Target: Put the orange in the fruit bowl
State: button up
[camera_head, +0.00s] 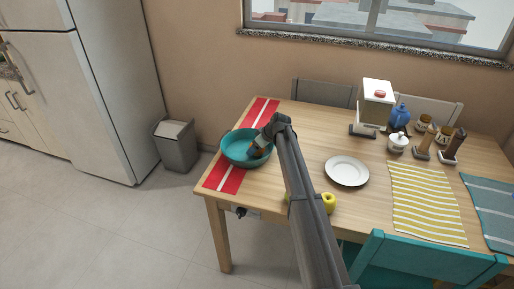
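The teal fruit bowl (228,153) stands on the red striped runner at the left end of the table. My arm reaches across the table from the front, and my gripper (257,152) is angled down inside the right side of the bowl. A small brownish-orange patch shows at the fingertips, which may be part of the orange. It is too small and covered to be sure. Whether the fingers are open or shut does not show.
A yellow fruit (328,203) lies near the front edge, partly behind my arm. A white plate (347,171) is to the right, with a yellow striped mat (428,205) beyond. A dispenser (376,105) and several jars stand at the back right. A teal chair (420,265) is in front.

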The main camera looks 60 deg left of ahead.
jog(key=shift+f, duration=0.1)
jog(key=o, duration=1.1)
jog(key=shift+o, duration=0.2)
jog(key=v, duration=1.2)
